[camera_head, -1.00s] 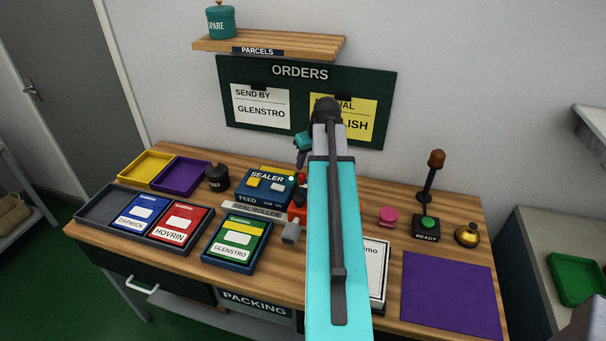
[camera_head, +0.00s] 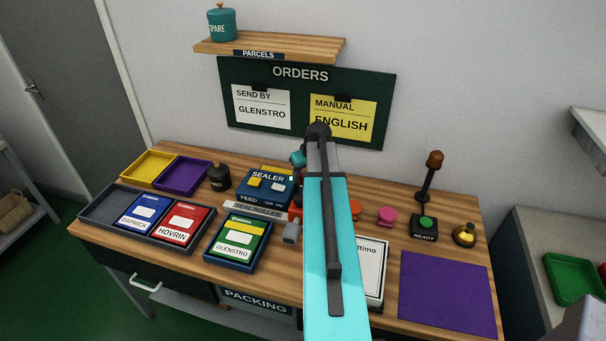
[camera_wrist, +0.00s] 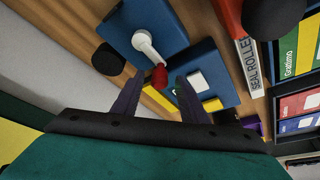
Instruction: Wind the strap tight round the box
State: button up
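The blue sealer (camera_head: 262,192) stands in the middle of the bench, partly behind my arm. In the wrist view its blue body (camera_wrist: 208,62) carries a white crank (camera_wrist: 147,44) with a red knob (camera_wrist: 159,77). My gripper (camera_wrist: 158,82) is open, its two dark fingers apart with the red knob between or just beyond their tips. I cannot tell whether they touch it. In the head view my arm mostly hides the gripper. A white box-like item (camera_head: 371,272) ending in "ttimo" lies partly behind my arm. I cannot make out a strap.
A grey seal roller bar (camera_head: 258,212) lies before the sealer. Trays with Darwick, Hovrin and Glenstro (camera_head: 233,250) packs stand left. A purple mat (camera_head: 450,293), green ready button (camera_head: 426,223), bell (camera_head: 464,234) and amber lamp (camera_head: 435,160) are right. An orders board (camera_head: 300,74) hangs behind.

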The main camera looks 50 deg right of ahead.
jog(key=shift+w+f, duration=0.1)
jog(key=shift+f, duration=0.25)
jog(key=shift+c, duration=0.5)
grip_shut()
